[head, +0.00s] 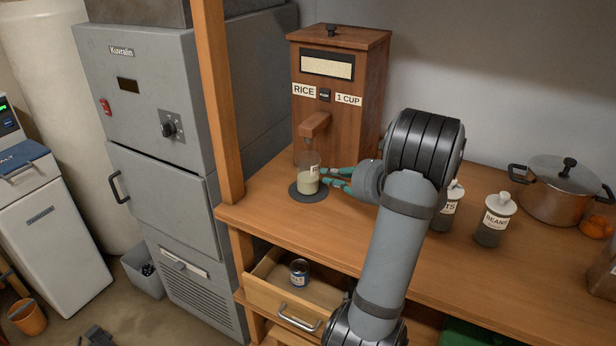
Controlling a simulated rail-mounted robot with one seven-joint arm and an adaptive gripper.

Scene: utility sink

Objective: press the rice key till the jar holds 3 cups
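The wooden rice dispenser (363,75) stands on the counter against the wall. Its small dark key (324,95) sits between the RICE and 1 CUP labels. A clear jar (307,173) stands upright under the wooden spout (314,124), on a dark round pad (297,191). Pale rice fills its lower part; the exact level in cups cannot be read. My gripper (323,176) is at the jar's right side, below the key. Its two teal-marked fingers point left at the jar with a gap between them. Whether they touch the jar is unclear.
A wooden post (218,100) rises left of the dispenser. Labelled jars, one marked BEANS (493,222), and a lidded pot (560,190) stand to the right. An open drawer (283,298) holding a can (299,272) juts out below the counter.

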